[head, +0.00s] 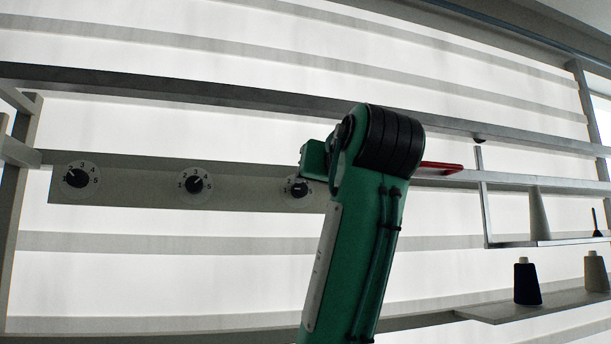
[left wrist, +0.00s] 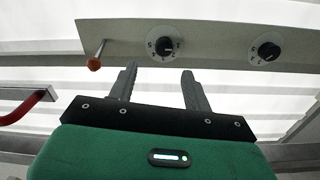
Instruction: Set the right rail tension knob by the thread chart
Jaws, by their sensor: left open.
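Three round black tension knobs on white numbered dials sit in a row on a grey rail (head: 135,186): a left knob (head: 77,178), a middle knob (head: 194,184) and a right knob (head: 299,188). My green left arm partly covers the right knob in the head view. In the left wrist view, my left gripper (left wrist: 159,73) is open and empty. Its fingers point toward the right knob (left wrist: 165,44) and appear apart from it. The middle knob (left wrist: 268,51) also shows there. The dial settings are too small to read surely. No thread chart is discernible. My right gripper is not in view.
A red bar (head: 441,167) lies right of my arm. A dark thread cone (head: 527,283) and a beige one (head: 596,272) stand on a shelf (head: 500,311) at the lower right.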

